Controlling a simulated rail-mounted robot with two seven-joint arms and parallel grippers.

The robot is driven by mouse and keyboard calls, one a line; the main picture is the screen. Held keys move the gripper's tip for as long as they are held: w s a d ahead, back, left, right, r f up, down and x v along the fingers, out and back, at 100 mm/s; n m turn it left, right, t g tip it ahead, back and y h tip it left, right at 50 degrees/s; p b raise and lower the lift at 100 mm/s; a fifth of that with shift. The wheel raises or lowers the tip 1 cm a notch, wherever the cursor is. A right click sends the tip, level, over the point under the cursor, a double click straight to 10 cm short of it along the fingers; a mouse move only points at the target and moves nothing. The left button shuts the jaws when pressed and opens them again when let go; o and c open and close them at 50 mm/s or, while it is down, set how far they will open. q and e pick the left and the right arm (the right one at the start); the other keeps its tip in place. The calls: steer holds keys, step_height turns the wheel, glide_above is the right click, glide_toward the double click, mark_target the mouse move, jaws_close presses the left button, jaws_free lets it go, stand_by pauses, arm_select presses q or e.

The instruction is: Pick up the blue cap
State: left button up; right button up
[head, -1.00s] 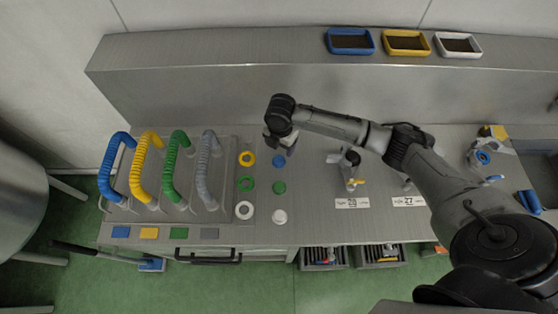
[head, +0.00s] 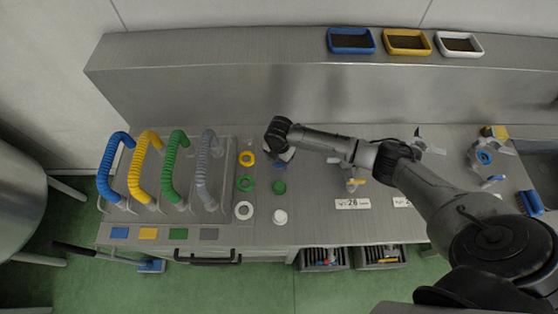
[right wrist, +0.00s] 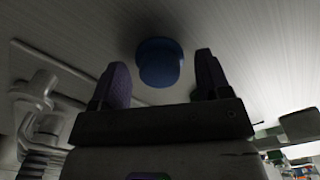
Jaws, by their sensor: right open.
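The blue cap (head: 280,166) stands on the steel bench, at the back of a short column of caps. In the head view my right gripper (head: 285,157) is just over it and partly hides it. In the right wrist view the blue cap (right wrist: 160,63) shows between and beyond the two fingertips of my open right gripper (right wrist: 159,75). The fingers are apart and nothing is held. I cannot tell the exact height gap. My left gripper is not in view.
A green cap (head: 279,188) and a white cap (head: 280,217) stand in front. Yellow (head: 247,159), green (head: 245,183) and white (head: 244,210) rings lie left of them. Coloured hoses (head: 175,165) arch farther left. A valve-like fitting (head: 352,172) stands to the right.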

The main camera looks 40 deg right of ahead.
steer(key=c, duration=1)
